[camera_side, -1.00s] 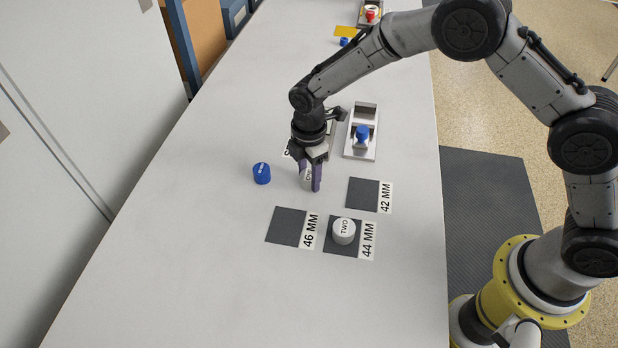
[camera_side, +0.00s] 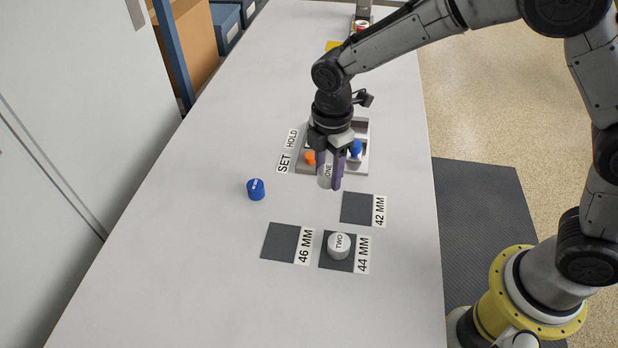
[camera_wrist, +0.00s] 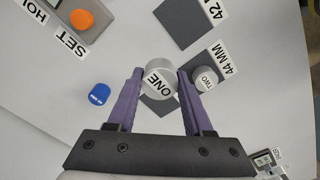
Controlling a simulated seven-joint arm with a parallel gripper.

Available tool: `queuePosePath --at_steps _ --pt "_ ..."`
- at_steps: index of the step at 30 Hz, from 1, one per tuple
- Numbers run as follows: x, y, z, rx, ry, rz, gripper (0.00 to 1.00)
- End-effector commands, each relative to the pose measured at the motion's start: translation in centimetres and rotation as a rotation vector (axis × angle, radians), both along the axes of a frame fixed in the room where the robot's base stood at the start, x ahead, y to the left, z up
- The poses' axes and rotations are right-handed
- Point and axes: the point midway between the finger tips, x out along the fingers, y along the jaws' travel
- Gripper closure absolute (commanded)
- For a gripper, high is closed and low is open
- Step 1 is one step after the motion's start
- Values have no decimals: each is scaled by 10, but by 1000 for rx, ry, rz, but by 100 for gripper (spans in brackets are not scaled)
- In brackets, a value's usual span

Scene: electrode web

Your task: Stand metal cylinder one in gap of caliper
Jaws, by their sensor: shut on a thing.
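Metal cylinder one (camera_side: 325,174), silver with "ONE" on its top, is held upright between the purple fingers of my gripper (camera_side: 329,182). In the wrist view the cylinder (camera_wrist: 160,86) sits between the fingertips, and it appears to be above the table. Just behind my gripper is a grey fixture (camera_side: 303,168) with an orange knob (camera_side: 310,158) and "SET" and "HOLD" labels; my gripper hides part of it. A lighter tray (camera_side: 362,128) with a blue knob (camera_side: 356,149) adjoins it on the right. I cannot clearly make out the caliper's gap.
A blue cylinder (camera_side: 256,189) stands on the table to the left. Cylinder two (camera_side: 339,244) stands on the 44 MM pad (camera_side: 327,262). The 46 MM pad (camera_side: 280,242) and 42 MM pad (camera_side: 356,208) are bare. The left front of the table is clear.

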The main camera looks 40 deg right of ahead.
Motion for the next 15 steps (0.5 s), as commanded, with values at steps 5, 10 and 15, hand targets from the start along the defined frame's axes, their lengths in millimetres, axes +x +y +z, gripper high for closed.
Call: queuePosePath --at_steps 5,10,15 --pt "-36 -15 15 -1 2 0 100" --pt "-58 -25 25 -1 3 0 100" --pt "-70 -30 31 -1 3 5 100"
